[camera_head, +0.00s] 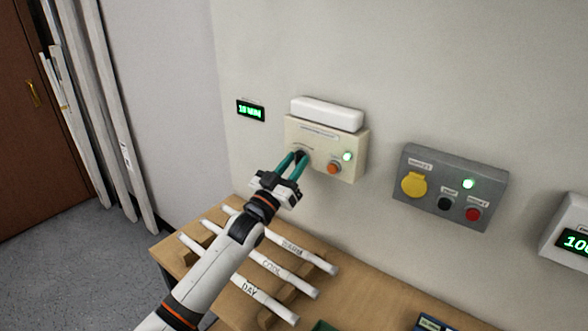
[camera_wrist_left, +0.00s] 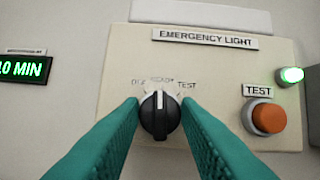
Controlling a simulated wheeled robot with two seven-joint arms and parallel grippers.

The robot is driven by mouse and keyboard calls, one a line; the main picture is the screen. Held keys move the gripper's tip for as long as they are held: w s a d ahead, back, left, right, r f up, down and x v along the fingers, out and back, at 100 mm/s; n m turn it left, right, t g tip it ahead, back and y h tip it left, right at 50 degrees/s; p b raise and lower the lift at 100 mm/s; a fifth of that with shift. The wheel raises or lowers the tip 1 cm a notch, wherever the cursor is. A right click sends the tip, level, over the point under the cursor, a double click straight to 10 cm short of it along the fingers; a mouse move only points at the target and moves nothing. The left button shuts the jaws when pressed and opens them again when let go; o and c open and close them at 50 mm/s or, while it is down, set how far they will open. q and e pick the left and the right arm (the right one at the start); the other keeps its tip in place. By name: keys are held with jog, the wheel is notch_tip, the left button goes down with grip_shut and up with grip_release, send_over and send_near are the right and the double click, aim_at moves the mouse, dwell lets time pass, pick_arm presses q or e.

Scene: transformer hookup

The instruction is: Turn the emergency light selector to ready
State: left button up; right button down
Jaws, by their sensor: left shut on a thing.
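The emergency light box (camera_head: 318,134) is a cream panel on the wall with a white lamp (camera_head: 327,113) on top. Its black selector knob (camera_wrist_left: 160,116) sits below the OFF, READY and TEST marks in the left wrist view. The knob's white pointer line stands upright, toward the middle mark, READY. My left gripper (camera_head: 297,157) reaches the panel from below, its teal fingers on both sides of the knob and shut on it. The fingers mostly hide the knob in the head view. My right gripper is not in view.
An orange TEST button (camera_wrist_left: 267,117) and a lit green lamp (camera_wrist_left: 290,76) are right of the knob. A green display (camera_head: 251,110) is to the left. A grey box (camera_head: 452,187) with a yellow knob is further right. A wooden bench (camera_head: 372,290) with labelled white tubes lies below.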

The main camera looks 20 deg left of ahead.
pick_arm(q)
jog(key=shift+m+h, duration=0.3)
jog(key=shift+m, duration=0.3)
jog(key=o, duration=1)
jog(key=shift+c, duration=0.2)
jog(key=b+v, duration=0.3)
jog(key=v, duration=0.9)
jog(key=shift+a+r, duration=0.1)
